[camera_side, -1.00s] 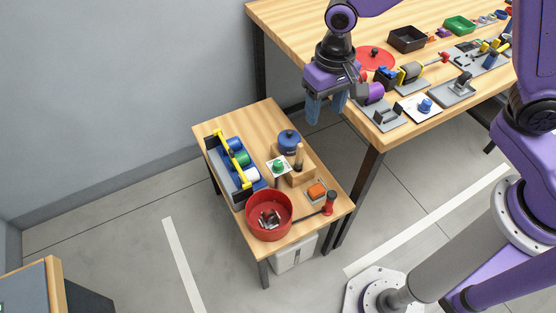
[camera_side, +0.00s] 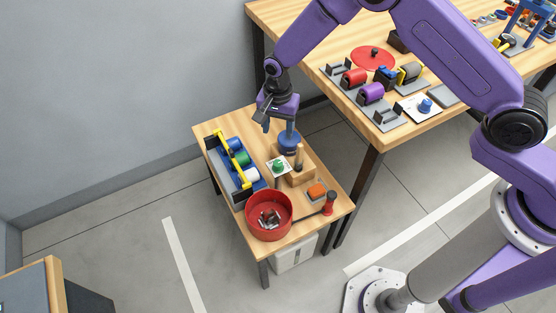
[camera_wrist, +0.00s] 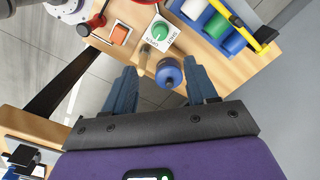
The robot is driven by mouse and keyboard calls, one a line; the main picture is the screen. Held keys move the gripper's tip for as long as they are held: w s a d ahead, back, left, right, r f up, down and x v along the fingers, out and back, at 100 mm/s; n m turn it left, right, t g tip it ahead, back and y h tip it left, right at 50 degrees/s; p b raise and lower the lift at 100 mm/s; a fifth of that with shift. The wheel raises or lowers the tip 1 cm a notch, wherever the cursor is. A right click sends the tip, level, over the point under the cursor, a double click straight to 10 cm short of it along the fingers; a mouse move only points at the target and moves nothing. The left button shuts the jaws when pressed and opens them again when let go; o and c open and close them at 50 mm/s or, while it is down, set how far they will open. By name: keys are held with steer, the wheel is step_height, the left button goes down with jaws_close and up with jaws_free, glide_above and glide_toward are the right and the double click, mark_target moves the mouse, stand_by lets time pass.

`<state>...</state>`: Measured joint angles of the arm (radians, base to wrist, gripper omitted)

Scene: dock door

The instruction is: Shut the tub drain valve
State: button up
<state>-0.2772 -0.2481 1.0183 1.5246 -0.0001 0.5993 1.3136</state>
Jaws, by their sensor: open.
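The red tub (camera_side: 268,215) stands at the front of the small wooden table with small metal pieces inside. A dark pipe with an upright red-based fitting (camera_side: 328,204) runs from its right side. A green round knob (camera_side: 278,167) sits on a white plate behind the tub; the wrist view shows this green knob (camera_wrist: 160,35) with lettering that seems to read SHUT and OPEN. My gripper (camera_side: 277,126) is open and empty over the back of the table. In the wrist view a blue lidded pot (camera_wrist: 169,74) lies beyond and between the fingers of my gripper (camera_wrist: 162,80).
A crate with a yellow handle (camera_side: 231,160) holds several coloured cylinders at the left. A wooden block with a peg (camera_side: 299,174) and an orange switch (camera_side: 316,191) stand right of the knob. The large bench (camera_side: 322,62) with several fixtures is behind.

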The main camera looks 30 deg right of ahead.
mark_target(278, 163)
step_height(278, 163, down, 15)
steer(key=shift+f, duration=0.1)
stand_by(0.5)
steer(key=c, duration=1.1)
